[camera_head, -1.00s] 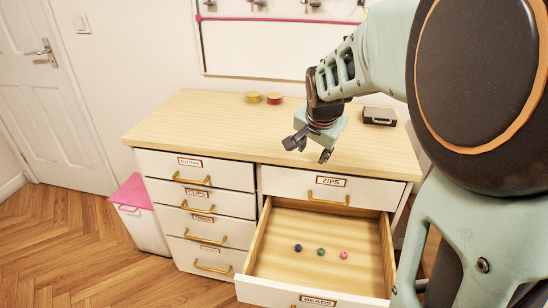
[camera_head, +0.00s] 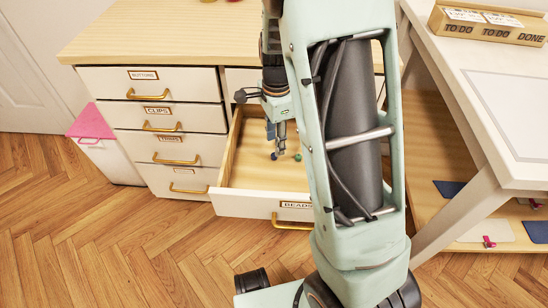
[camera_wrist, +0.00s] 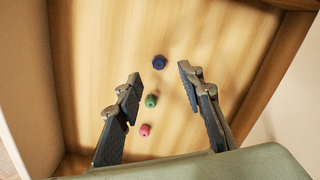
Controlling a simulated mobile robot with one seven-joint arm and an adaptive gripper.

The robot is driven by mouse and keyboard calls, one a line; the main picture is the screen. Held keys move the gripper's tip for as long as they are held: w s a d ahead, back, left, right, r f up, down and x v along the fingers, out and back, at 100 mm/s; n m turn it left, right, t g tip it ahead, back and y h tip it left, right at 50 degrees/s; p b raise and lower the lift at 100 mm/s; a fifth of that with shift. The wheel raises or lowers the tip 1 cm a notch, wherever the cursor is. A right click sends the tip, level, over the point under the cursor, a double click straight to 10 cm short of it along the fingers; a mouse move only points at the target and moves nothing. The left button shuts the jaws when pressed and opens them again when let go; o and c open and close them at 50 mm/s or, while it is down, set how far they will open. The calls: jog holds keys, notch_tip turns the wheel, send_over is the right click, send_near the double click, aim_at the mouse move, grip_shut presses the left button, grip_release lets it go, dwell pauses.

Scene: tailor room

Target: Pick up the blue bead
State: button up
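The blue bead (camera_wrist: 159,62) lies on the floor of the open beads drawer (camera_head: 242,202). In the wrist view it sits at the far end of a row, just beyond the gap between the fingertips. My gripper (camera_wrist: 158,74) is open and empty, one finger on each side of the row. In the head view my gripper (camera_head: 278,143) points down into the drawer, and the blue bead (camera_head: 273,156) shows by its fingertips. I cannot tell the exact height left between them.
A green bead (camera_wrist: 151,101) and a pink bead (camera_wrist: 145,130) lie near the blue one, between the fingers in the wrist view. The drawer walls surround the beads. My arm hides the right of the drawer in the head view. A white table (camera_head: 480,60) stands at the right.

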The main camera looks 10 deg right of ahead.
aim_at(274, 156)
jog(key=f+b, duration=0.2)
jog(key=f, duration=0.3)
jog(key=shift+a+b, duration=0.2)
jog(key=shift+b, duration=0.1)
jog(key=shift+c, duration=0.5)
jog(key=c, duration=0.7)
jog(key=shift+o, duration=0.2)
